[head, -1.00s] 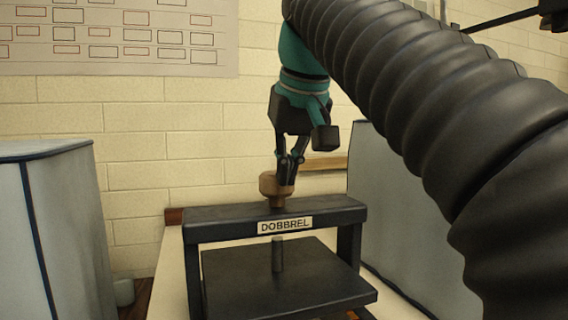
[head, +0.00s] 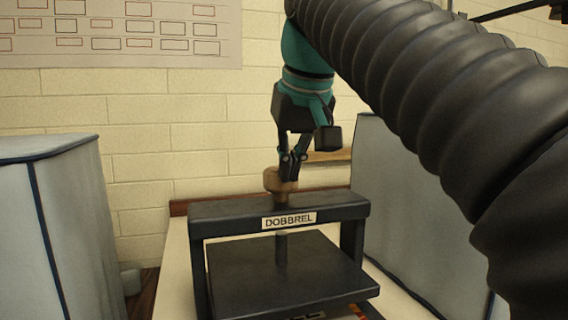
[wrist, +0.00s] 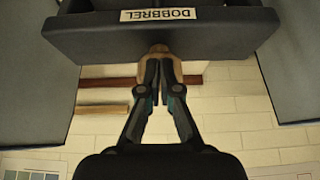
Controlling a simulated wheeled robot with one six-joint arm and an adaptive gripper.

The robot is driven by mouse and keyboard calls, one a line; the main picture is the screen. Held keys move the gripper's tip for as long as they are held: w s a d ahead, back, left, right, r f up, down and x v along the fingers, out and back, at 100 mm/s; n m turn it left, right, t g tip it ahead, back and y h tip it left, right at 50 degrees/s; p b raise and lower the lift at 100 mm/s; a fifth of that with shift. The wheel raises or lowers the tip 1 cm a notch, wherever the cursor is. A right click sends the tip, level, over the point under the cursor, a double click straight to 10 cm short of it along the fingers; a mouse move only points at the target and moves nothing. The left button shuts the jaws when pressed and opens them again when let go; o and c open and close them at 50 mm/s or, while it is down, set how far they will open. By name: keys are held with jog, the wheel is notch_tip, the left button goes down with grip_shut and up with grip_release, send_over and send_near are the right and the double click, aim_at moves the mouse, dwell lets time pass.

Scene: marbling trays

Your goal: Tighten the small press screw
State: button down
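The black press (head: 230,211), marked DOBBREL, stands upright on a pale surface. A brown wooden screw knob (head: 271,180) sits on top of its crossbar, and the screw's grey lower end (head: 281,250) shows below the bar, above the dark plate (head: 235,280). My gripper (head: 290,174) points down at the knob from above. In the wrist view, the fingers (wrist: 160,64) lie close together over the knob (wrist: 159,47), with a narrow strip of brown between them. They look shut on it, though the contact is partly hidden.
A pale blue-grey box (head: 62,220) stands at the left and another (head: 405,205) at the right of the press. A brick wall with a chart (head: 120,35) is behind. A wooden strip (wrist: 105,110) lies beyond the press. Room above the crossbar's left half is clear.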

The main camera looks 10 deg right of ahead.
jog(key=shift+s, duration=0.1)
notch_tip(320, 180, up, 6)
jog(key=shift+s, duration=0.25)
dwell(0.8)
jog(key=shift+d+f, duration=0.1)
dwell(2.5)
